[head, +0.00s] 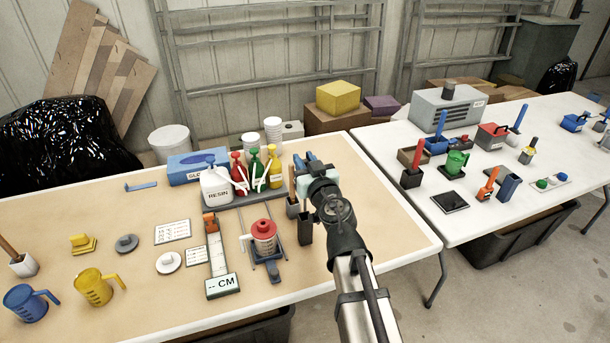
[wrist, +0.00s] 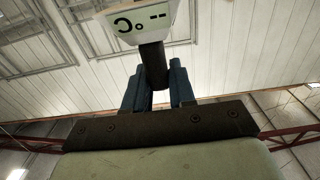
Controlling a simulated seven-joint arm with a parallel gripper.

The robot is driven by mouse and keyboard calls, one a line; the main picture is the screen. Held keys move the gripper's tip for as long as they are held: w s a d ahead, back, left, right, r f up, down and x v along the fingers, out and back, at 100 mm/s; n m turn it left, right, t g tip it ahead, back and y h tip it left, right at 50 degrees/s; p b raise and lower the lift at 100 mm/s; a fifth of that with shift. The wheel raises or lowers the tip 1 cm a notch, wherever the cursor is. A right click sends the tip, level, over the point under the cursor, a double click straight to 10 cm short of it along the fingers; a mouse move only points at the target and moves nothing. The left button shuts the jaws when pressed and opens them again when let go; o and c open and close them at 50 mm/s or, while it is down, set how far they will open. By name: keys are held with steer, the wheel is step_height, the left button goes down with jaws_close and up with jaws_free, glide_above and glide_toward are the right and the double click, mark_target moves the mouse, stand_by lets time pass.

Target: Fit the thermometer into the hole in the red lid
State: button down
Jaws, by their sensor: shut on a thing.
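The red lid (head: 263,227) sits on a pot on a blue stand (head: 270,264) near the front middle of the near table; its hole is too small to make out. My gripper (head: 306,160) is behind and to the right of the lid, above the table. In the wrist view my gripper (wrist: 157,88) has its blue fingers shut on the dark stem of the thermometer (wrist: 152,64). The thermometer's white head with a "-- °C" display (wrist: 143,20) is beyond the fingertips. I cannot make out the thermometer in the head view.
A dark upright holder (head: 305,228) stands between the lid and my arm. A resin jug (head: 217,188) and coloured bottles (head: 256,170) stand behind the lid. A scale marked CM (head: 217,262) lies to its left. The table's right front is clear.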

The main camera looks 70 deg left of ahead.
step_height(320, 180, up, 5)
steer(key=shift+s+r, duration=0.1)
steer(key=shift+r, duration=0.05)
steer(key=s+r+n+g+h, duration=0.1)
steer(key=s+n+g+h, duration=0.1)
steer(key=s+n+g, duration=0.4)
steer(key=shift+s+r+g, duration=0.15)
steer(key=shift+s+g, duration=1.35)
steer(key=shift+s, duration=1.6)
